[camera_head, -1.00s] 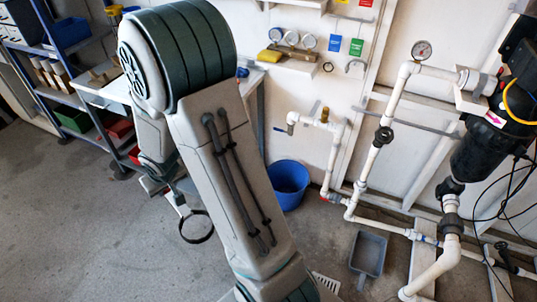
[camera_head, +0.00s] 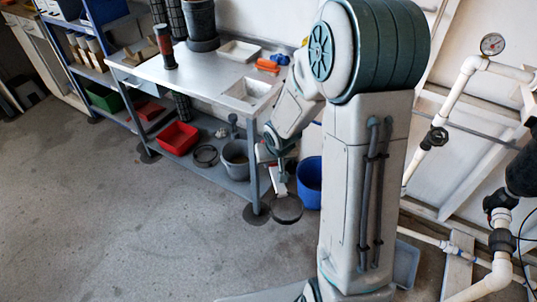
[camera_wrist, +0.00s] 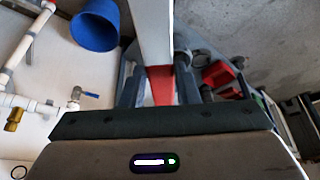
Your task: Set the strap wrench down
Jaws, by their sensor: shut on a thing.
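My gripper (camera_head: 278,165) is shut on the strap wrench. The wrench hangs below it in the head view, with its dark strap loop (camera_head: 286,209) lowest, beside the workbench's near right leg. In the wrist view, the wrench's pale grey handle (camera_wrist: 151,35) and a red part (camera_wrist: 160,85) show between the fingers of my gripper (camera_wrist: 160,92). The loop does not show clearly there. The steel workbench (camera_head: 195,70) stands to the left of my gripper, its top higher than the loop.
A blue bucket (camera_head: 310,183) stands just right of the wrench. The bench holds a white tray (camera_head: 240,50), a second tray (camera_head: 248,91) and orange items (camera_head: 268,66). Its lower shelf holds a red bin (camera_head: 178,138) and a grey bucket (camera_head: 237,158). Floor at left is clear.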

